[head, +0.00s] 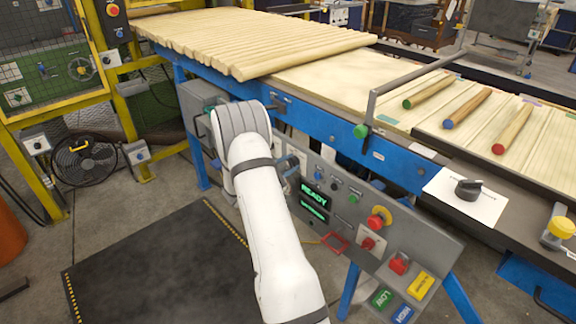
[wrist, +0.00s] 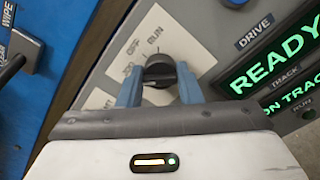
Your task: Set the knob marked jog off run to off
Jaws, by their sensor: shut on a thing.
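The black knob (wrist: 160,69) sits on a white plate (wrist: 181,22) in the wrist view, with JOG, OFF and RUN printed in an arc around its upper left. The narrow top of the knob points up toward RUN, to the right of OFF. My gripper (wrist: 158,80) is shut on the knob, with one blue finger at its left side and one at its right. The fingers hide part of the knob's sides. In the head view my white arm hides this knob, and the gripper is mostly hidden behind it.
A green READY display (wrist: 276,62) is right of the knob, and a blue beam (wrist: 50,25) is at the left. In the head view the panel carries a red emergency button (head: 379,217) on yellow. Another black knob (head: 468,189) stands on a white plate at the right.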

